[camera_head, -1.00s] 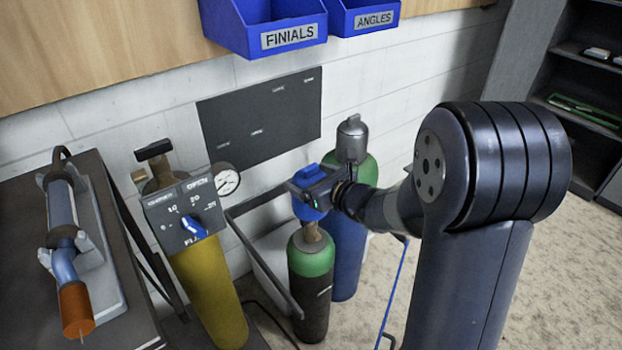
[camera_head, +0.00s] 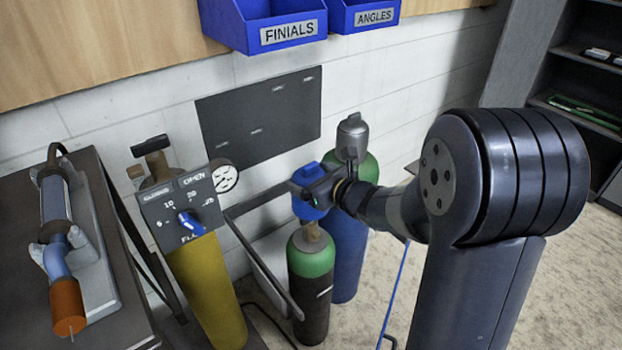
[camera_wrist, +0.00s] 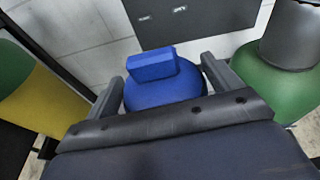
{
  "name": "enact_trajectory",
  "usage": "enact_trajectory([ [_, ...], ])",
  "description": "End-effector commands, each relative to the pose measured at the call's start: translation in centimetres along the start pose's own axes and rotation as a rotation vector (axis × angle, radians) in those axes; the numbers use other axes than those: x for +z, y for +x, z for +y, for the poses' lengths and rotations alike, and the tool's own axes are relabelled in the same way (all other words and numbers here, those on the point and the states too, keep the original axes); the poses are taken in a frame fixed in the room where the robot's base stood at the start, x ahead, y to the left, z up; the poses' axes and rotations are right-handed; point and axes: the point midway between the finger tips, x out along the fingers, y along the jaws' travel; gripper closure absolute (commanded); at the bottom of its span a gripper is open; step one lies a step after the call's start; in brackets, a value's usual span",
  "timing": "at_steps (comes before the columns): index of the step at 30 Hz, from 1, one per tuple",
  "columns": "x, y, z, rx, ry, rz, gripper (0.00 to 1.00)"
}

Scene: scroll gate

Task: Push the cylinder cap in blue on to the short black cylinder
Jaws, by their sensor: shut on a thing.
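The blue cylinder cap (camera_head: 310,207) is held in my gripper (camera_head: 318,185) in the head view. In the wrist view the blue cap (camera_wrist: 165,90) sits between the two jaw fingers (camera_wrist: 163,95), its block-shaped top standing up. The short black cylinder (camera_head: 311,285), with a green shoulder and a tan valve on top, stands upright directly below the cap. The cap's lower rim is close to the valve top. I cannot tell whether they touch.
A taller blue cylinder (camera_head: 346,255) with a green shoulder and grey cap stands right behind. A yellow cylinder (camera_head: 213,290) with a gauge panel stands left. A dark rail (camera_head: 262,270) runs beside the black cylinder. Blue bins (camera_head: 270,38) hang above. Floor at right is clear.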

Motion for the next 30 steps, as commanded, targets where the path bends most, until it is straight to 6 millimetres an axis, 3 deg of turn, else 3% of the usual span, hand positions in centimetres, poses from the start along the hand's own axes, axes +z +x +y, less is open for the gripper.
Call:
enact_trajectory([
  [30, -1.1, 0.3, 0.0, -0.001, -0.002, -0.003, 0.46],
])
